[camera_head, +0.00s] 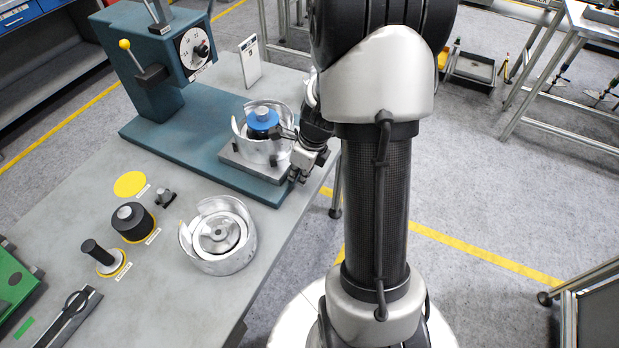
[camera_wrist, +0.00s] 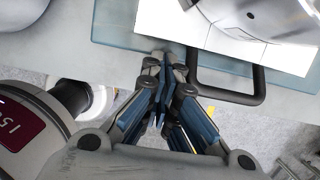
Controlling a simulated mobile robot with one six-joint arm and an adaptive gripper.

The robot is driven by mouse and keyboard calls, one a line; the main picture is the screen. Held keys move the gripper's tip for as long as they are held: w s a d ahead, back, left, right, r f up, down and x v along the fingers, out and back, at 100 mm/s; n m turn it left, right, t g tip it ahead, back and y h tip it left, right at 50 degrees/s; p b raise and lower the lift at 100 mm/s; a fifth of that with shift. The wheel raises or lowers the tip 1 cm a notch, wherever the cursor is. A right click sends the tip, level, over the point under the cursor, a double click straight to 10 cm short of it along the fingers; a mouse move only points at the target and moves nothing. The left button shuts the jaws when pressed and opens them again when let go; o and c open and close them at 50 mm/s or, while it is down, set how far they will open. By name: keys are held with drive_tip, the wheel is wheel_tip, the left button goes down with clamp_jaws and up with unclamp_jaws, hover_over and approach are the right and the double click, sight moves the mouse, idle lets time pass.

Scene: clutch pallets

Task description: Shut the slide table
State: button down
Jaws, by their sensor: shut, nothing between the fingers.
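The slide table (camera_head: 238,167) is a flat grey plate on the teal base of the press. It carries a silver cupped housing with a blue-topped part (camera_head: 263,121). In the wrist view the slide table (camera_wrist: 285,58) shows as a bright plate at the top right, with a dark loop handle (camera_wrist: 262,84) at its near edge. My gripper (camera_head: 297,172) is at the right front edge of the slide table. In the wrist view my gripper (camera_wrist: 164,62) is shut and empty, its fingertips beside the left end of the handle. Whether they touch it is unclear.
The teal press (camera_head: 160,55) with a dial and yellow-knobbed lever stands behind. A second silver housing (camera_head: 218,235), a black knob part (camera_head: 132,222) and a black-handled tool (camera_head: 98,254) stand on the grey bench (camera_head: 165,290). Open floor lies right of the bench.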

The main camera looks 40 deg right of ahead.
drive_tip(key=shift+w+a, duration=0.15)
drive_tip(key=shift+w, duration=0.15)
